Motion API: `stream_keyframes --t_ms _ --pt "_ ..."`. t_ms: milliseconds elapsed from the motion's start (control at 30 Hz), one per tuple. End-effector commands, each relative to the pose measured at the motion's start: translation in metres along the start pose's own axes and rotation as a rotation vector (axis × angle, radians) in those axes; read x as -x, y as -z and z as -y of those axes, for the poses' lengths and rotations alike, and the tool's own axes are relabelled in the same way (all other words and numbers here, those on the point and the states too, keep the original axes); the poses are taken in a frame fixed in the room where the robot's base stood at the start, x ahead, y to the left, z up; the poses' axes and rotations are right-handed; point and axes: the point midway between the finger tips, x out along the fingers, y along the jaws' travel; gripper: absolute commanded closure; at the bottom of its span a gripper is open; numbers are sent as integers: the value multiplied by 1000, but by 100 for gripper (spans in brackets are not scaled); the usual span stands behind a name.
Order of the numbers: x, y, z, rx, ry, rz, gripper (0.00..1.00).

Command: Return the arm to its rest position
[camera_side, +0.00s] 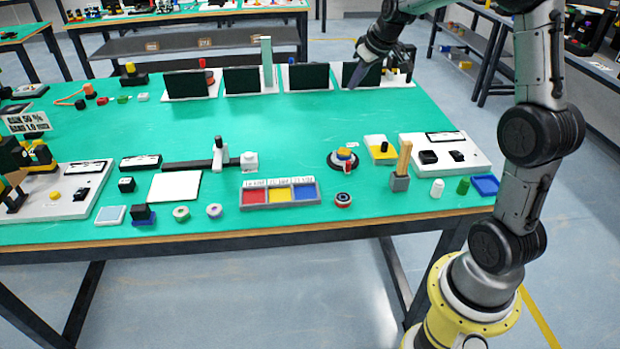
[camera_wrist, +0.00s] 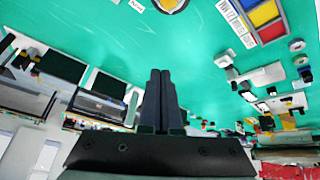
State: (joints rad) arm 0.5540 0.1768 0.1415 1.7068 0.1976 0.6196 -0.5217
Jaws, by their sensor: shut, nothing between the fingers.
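My gripper (camera_side: 357,76) is at the back right of the green table (camera_side: 260,125), in front of the rightmost dark panel (camera_side: 364,75). Its fingers are together with nothing between them. In the wrist view the closed dark fingers (camera_wrist: 160,98) stand in the middle of the picture, with the green table top behind them. I cannot tell in the side view whether the gripper touches the panel or only overlaps it. My arm rises from its yellow base at the right and bends over the table's right edge.
Several dark panels on white bases line the back edge, with a pale green post (camera_side: 267,58) between them. A tray with red, yellow and blue compartments (camera_side: 281,207) and a block with wooden sticks (camera_side: 400,182) stand at the front. The table's middle is mostly clear.

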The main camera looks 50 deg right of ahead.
Motion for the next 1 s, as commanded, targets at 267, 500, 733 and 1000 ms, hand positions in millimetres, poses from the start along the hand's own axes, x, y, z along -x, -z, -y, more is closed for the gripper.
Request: stream_keyframes --t_ms 267,500,733,1000 --pt "120 -27 121 183 72 -122 100" --pt "185 -112 180 259 143 -162 100" --pt "198 -207 193 251 182 -120 100" --pt "180 -258 184 136 156 15 100"
